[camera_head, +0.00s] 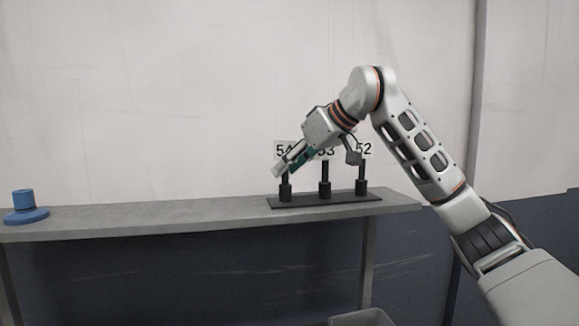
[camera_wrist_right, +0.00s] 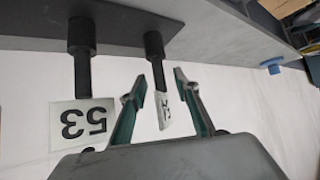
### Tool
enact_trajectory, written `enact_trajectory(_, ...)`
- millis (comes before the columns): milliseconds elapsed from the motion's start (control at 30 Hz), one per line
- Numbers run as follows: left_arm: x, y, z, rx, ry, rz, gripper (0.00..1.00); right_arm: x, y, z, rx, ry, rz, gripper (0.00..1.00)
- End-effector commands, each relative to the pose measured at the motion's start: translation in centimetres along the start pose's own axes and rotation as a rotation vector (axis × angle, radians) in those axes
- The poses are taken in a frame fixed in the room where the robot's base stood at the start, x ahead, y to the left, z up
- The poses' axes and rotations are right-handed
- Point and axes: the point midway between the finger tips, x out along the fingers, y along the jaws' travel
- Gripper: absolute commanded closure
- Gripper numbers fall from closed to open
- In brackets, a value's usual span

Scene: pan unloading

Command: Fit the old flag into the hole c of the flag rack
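The flag rack (camera_head: 330,201) is a dark base with three upright holders on a grey shelf. Each holder carries a dark pole with a white number flag: 54 (camera_head: 282,149) at left, 53 in the middle, mostly behind my gripper, and 52 (camera_head: 364,149) at right. No hole letters are legible, and I cannot tell which flag is the old one. My right gripper (camera_head: 285,168) is at the left flag. In the right wrist view the open fingers (camera_wrist_right: 160,82) stand either side of its pole (camera_wrist_right: 157,72), apparently apart from it. The 53 flag (camera_wrist_right: 84,124) hangs beside them. My left gripper is out of view.
A blue stepped cylinder (camera_head: 25,206) stands at the shelf's left end. The grey shelf (camera_head: 150,217) is bare between it and the rack. A wall (camera_head: 150,90) rises behind. A pale bin (camera_head: 362,318) shows below the shelf.

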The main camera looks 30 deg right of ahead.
Motion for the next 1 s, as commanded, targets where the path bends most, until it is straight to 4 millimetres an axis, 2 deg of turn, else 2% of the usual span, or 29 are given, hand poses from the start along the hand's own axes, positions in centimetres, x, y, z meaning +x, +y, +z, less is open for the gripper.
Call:
enact_trajectory(133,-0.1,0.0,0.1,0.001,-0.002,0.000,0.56,-0.5,0.1,0.0,0.000,0.001,0.001,0.69)
enact_trajectory(233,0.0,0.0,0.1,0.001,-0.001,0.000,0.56,-1.8,0.1,-0.1,0.000,0.003,0.003,0.69)
enact_trajectory(500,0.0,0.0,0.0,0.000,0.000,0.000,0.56,-7.3,0.1,-0.1,0.000,0.005,0.004,0.69)
enact_trajectory(700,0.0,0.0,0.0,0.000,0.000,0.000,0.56,-10.5,0.1,-0.1,0.000,0.002,0.002,0.69)
enact_trajectory(833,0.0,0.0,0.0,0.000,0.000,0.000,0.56,-11.6,0.0,0.0,0.000,0.001,0.001,0.69)
enact_trajectory(1000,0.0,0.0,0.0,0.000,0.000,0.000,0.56,-12.0,0.0,0.0,0.000,0.000,0.000,0.69)
